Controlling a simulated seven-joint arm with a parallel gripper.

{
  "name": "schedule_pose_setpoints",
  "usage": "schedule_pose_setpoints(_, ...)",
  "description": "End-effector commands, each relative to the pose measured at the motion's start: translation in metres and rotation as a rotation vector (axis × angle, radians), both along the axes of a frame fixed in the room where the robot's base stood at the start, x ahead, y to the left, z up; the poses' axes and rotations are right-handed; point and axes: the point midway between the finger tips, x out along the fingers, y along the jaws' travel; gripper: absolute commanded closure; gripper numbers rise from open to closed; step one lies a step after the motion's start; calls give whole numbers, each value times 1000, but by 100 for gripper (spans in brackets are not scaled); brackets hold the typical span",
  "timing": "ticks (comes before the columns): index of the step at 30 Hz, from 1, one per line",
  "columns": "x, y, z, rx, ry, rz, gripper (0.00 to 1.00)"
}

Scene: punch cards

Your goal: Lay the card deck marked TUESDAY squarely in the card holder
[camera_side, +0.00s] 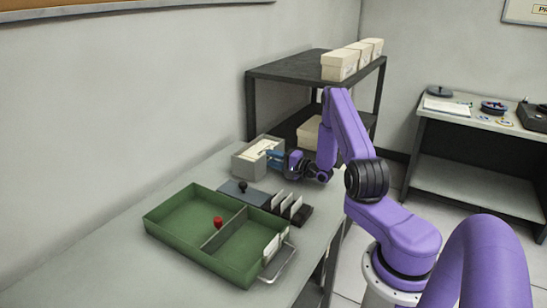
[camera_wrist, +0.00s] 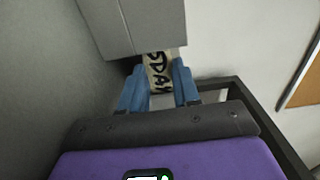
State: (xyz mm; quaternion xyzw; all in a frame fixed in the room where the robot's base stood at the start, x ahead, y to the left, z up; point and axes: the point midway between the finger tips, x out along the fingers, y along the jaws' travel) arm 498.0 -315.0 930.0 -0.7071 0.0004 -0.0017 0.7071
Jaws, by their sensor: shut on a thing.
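My gripper (camera_side: 275,156) is at the right side of an open grey box (camera_side: 247,167). Its blue fingers are closed on a cream card deck (camera_wrist: 157,72), seen in the wrist view between the fingertips (camera_wrist: 161,86). Dark letters on the deck read "SDAY"; the start of the word is hidden. The grey box also shows in the wrist view (camera_wrist: 140,28), just beyond the deck and covering part of it. Cream cards (camera_side: 261,147) show inside the box in the side view. I cannot tell whether the held deck touches the box, nor for certain which thing is the card holder.
A green two-part tray (camera_side: 175,215) with a red knob (camera_side: 218,221) stands at the front. Between tray and box lie a grey plate with a black knob (camera_side: 243,186) and a dark rack of upright cards (camera_side: 288,205). A dark shelf (camera_side: 290,68) stands behind.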

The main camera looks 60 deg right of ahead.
Motion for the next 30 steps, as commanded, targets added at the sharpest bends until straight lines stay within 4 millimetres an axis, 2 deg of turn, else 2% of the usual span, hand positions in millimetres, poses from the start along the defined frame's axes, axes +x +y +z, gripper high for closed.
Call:
schedule_pose_setpoints(8,0,0,1,-2,-4,0,100)
schedule_pose_setpoints(9,0,0,1,-2,-4,0,62)
schedule_pose_setpoints(11,0,0,1,-2,-4,0,43)
schedule_pose_setpoints(12,0,0,0,-2,-3,0,39)
schedule_pose_setpoints(23,-5,-1,-1,1,3,-2,39)
schedule_pose_setpoints(26,-16,-2,-1,1,2,-5,39)
schedule_pose_setpoints(30,-42,-2,-1,3,2,-6,39)
